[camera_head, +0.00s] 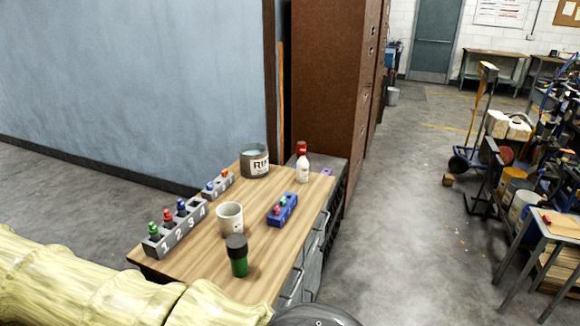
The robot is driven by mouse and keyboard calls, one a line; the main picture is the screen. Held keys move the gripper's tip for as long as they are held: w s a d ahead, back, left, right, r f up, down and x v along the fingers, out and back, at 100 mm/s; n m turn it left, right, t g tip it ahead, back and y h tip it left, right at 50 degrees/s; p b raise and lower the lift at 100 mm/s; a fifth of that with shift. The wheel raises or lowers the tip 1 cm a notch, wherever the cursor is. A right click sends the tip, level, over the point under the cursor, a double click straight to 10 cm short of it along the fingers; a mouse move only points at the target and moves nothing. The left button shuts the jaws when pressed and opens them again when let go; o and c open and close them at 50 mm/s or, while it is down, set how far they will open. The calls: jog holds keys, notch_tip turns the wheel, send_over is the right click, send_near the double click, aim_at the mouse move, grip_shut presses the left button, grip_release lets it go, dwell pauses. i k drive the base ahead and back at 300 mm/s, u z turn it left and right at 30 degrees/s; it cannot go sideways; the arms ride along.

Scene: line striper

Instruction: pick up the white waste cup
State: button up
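A white cup (230,218) stands upright near the middle of the wooden tabletop (188,256), its open rim facing up. No writing on it is legible. A green bottle with a black cap (238,256) stands in front of it, close to its lower right side. My pale yellow sleeved arm crosses the lower left, and a dark rounded part of mine shows at the bottom edge. My gripper's fingers are not in view.
A numbered grey rack (175,238) with several coloured-capped vials is left of the cup. A smaller rack (217,187), a grey tin marked "RIN" (255,163) and a red-capped white bottle (302,166) stand behind. A blue holder (282,210) is right.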

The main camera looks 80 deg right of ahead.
aim_at(230, 215)
jog(key=z, duration=2.7)
jog(key=k, duration=0.25)
jog(key=u, duration=0.05)
